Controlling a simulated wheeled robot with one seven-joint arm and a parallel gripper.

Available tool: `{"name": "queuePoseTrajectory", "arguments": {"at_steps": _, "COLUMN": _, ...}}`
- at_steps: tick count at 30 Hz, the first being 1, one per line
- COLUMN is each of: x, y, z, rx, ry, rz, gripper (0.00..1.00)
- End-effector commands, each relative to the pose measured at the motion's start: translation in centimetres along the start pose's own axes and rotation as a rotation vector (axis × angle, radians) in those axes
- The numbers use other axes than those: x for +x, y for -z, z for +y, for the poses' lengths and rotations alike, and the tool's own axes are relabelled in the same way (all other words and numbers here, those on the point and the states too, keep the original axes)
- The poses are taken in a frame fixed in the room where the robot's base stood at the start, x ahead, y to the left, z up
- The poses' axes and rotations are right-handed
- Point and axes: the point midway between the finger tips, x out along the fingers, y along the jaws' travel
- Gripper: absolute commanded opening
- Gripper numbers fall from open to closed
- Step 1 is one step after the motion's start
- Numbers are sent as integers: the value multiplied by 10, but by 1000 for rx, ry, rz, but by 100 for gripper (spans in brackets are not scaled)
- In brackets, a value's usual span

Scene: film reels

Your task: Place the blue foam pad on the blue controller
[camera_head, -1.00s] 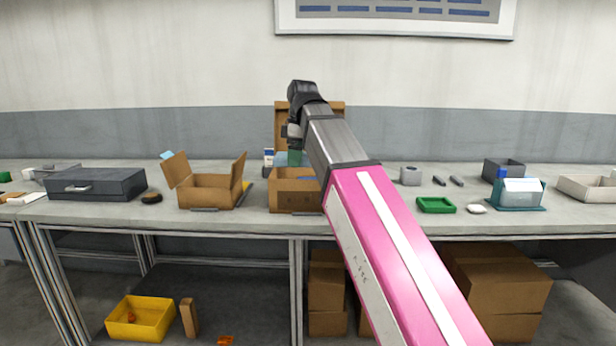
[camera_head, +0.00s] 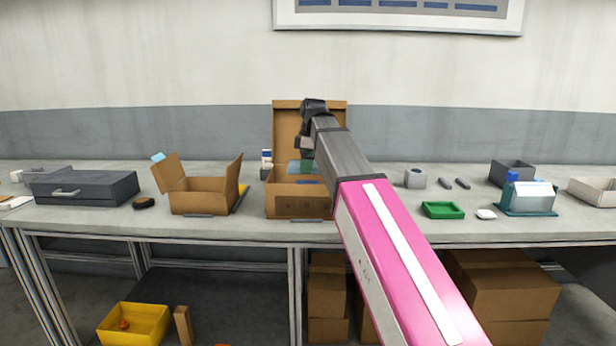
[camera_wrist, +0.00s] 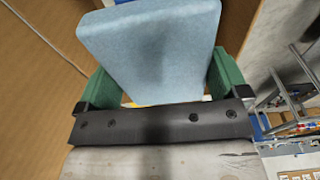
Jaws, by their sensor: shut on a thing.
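The light blue foam pad (camera_wrist: 150,48) is held between the green fingers of my gripper (camera_wrist: 162,76) in the wrist view. The gripper is shut on it. In the head view, my gripper (camera_head: 306,166) is at the open cardboard box (camera_head: 292,206) in the middle of the bench, with the pad (camera_head: 293,168) at its opening. A darker blue thing (camera_head: 308,182) shows just inside the box, below the gripper. It may be the blue controller, but most of it is hidden by the box wall.
The box's raised lid (camera_head: 285,125) stands behind my gripper. A second open cardboard box (camera_head: 198,198) and a dark grey case (camera_head: 88,188) are to the left.

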Motion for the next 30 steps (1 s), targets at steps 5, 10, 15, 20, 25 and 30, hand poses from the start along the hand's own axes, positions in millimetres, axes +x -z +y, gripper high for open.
{"name": "queuePoseTrajectory", "arguments": {"at_steps": 5, "x": 7, "y": -4, "z": 11, "rx": -1, "ry": -1, "rz": 0, "gripper": 70}}
{"name": "queuePoseTrajectory", "arguments": {"at_steps": 10, "x": 21, "y": -6, "z": 9, "rx": 0, "ry": 1, "rz": 0, "gripper": 70}}
{"name": "queuePoseTrajectory", "arguments": {"at_steps": 15, "x": 43, "y": -8, "z": 9, "rx": 0, "ry": 1, "rz": 0, "gripper": 70}}
{"name": "queuePoseTrajectory", "arguments": {"at_steps": 20, "x": 46, "y": -9, "z": 10, "rx": 0, "ry": -1, "rz": 0, "gripper": 70}}
{"name": "queuePoseTrajectory", "arguments": {"at_steps": 25, "x": 46, "y": -9, "z": 10, "rx": 0, "ry": -1, "rz": 0, "gripper": 70}}
{"name": "queuePoseTrajectory", "arguments": {"at_steps": 30, "x": 49, "y": -9, "z": 10, "rx": 0, "ry": -1, "rz": 0, "gripper": 100}}
